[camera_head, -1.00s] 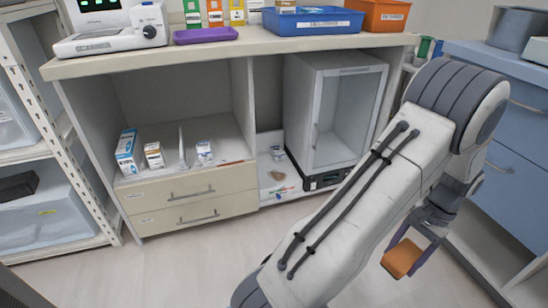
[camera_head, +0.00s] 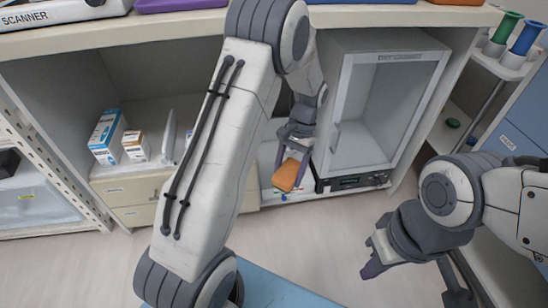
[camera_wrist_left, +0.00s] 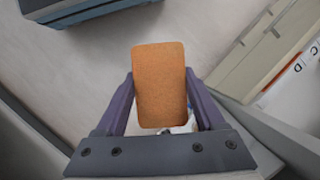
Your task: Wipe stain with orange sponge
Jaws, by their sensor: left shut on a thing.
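The orange sponge (camera_head: 288,175) is held by my left gripper (camera_head: 293,157) at the low open bay between the drawers and the glass-door cabinet. It also shows in the left wrist view (camera_wrist_left: 160,85), between the two purple fingers. The sponge hangs over or close to the bay's white floor (camera_head: 268,160); I cannot tell whether it touches. No stain shows clearly now; the sponge and arm hide part of that floor. My right gripper (camera_head: 414,277) is empty at the lower right, its fingers apart.
The glass-door cabinet (camera_head: 375,110) stands right of the sponge, close to my left gripper. Small boxes (camera_head: 107,138) stand on the shelf above the drawers (camera_head: 135,190). The counter (camera_head: 160,32) edge is above. Light floor (camera_head: 340,225) lies clear in front.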

